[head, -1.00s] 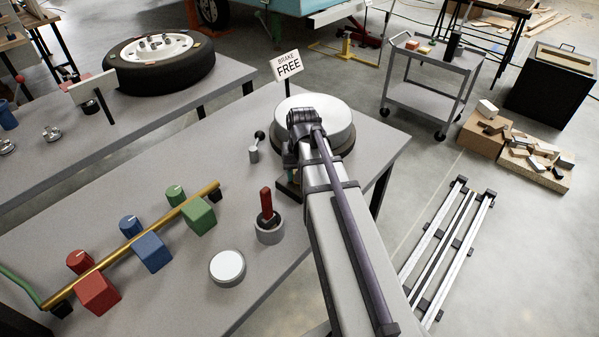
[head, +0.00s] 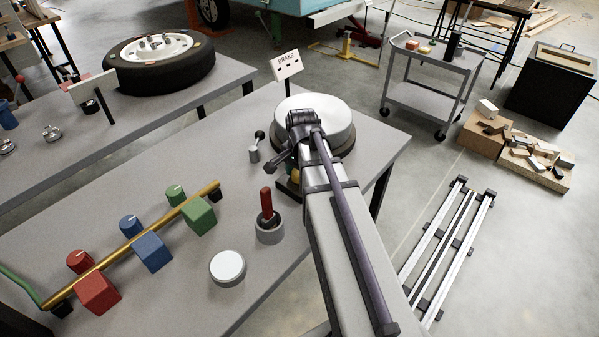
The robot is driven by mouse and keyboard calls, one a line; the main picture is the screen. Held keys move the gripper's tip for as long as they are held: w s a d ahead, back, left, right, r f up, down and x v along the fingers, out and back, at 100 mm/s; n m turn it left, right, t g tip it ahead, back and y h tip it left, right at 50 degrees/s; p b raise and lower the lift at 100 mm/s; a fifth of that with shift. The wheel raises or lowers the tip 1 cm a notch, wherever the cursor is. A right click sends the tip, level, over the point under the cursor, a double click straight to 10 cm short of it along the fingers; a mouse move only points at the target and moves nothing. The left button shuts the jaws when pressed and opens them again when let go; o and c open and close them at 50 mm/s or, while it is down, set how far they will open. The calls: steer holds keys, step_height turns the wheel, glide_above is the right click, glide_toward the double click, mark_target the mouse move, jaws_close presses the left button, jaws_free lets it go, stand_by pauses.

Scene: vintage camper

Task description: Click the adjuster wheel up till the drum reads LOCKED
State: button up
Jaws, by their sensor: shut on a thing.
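The brake drum (head: 322,110) is a pale round drum on a dark base at the back right of the bench. Its sign (head: 287,65) reads BRAKE with a row of short dark marks below. My gripper (head: 284,157) is low at the drum's near left side, partly hidden by my arm. It is shut on the adjuster, which is mostly hidden; a small yellowish part (head: 294,175) shows beside it, above a dark base.
A small black-knobbed lever (head: 255,147) stands just left of my gripper. Coloured blocks and knobs line a brass bar (head: 130,240). The bench (head: 190,300) is clear between them.

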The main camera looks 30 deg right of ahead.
steer(key=shift+m, duration=0.6)
steer(key=o, duration=0.9)
steer(key=r+p, duration=1)
steer(key=shift+s+r+p, duration=0.25)
steer(key=shift+r+p, duration=0.15)
steer(key=shift+d, duration=0.1)
